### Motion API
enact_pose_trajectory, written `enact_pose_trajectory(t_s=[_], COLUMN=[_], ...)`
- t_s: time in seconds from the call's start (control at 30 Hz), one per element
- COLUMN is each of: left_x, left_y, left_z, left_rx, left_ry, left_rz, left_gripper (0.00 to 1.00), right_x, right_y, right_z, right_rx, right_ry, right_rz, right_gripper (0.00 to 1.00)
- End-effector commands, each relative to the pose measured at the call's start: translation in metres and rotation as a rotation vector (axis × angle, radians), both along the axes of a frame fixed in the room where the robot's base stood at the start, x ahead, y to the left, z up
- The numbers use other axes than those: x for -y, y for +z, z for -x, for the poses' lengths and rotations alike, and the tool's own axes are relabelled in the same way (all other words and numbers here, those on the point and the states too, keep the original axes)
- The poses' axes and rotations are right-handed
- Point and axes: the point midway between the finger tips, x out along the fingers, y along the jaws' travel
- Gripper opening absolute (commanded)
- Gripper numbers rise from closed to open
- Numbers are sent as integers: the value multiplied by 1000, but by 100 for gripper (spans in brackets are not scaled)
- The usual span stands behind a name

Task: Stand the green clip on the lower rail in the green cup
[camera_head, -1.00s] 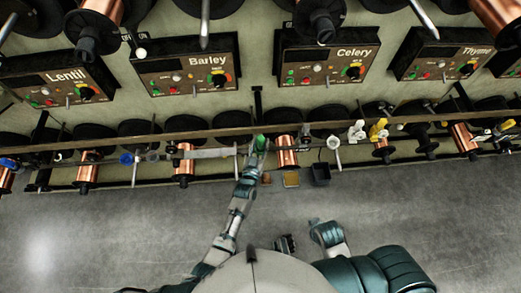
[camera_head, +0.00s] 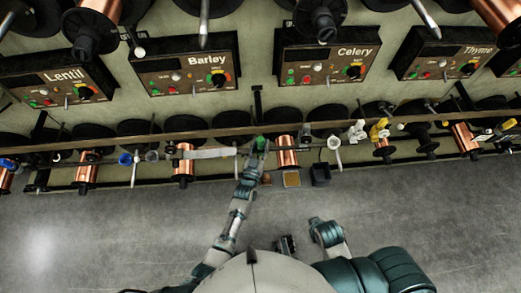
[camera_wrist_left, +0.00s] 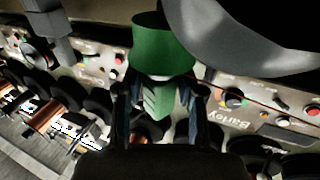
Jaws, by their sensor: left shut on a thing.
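My left gripper (camera_head: 257,149) is at the lower rail (camera_head: 205,133) in the head view, shut on the green clip (camera_head: 261,143). Whether the clip still touches the rail I cannot tell.
Copper spools (camera_head: 287,152), white clips (camera_head: 334,143) and yellow clips (camera_head: 379,129) line the lower rail. Below it sit a dark box (camera_head: 320,174), a small tan-topped tray (camera_head: 291,179) and a small reddish-brown item (camera_head: 266,179). The grey floor (camera_head: 110,225) at left is clear.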

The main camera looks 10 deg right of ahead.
Motion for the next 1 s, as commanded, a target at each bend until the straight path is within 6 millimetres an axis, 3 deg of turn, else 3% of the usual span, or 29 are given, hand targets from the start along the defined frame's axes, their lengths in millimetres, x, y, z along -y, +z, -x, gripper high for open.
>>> enact_pose_trajectory(t_s=[0.03, 0.07, 0.17, 0.57, 1.0], left_x=[0, 0, 0, -3, -39], left_y=[1, 1, 1, -1, -4], left_z=[0, 0, 0, 6, 86], left_rx=[1, 1, 1, -2, -3], left_ry=[0, 0, 0, 0, 0], left_rz=[0, 0, 0, 0, -1], left_gripper=[1, 40, 65, 67, 67], right_x=[1, 1, 1, -2, -1], right_y=[0, 0, -1, -1, -1], right_z=[1, 1, 3, 5, 4], right_rx=[-2, -3, -6, -9, -7], right_ry=[2, 2, 3, -4, -1], right_rz=[2, 3, 4, -5, -2], right_gripper=[0, 0, 0, 0, 0])
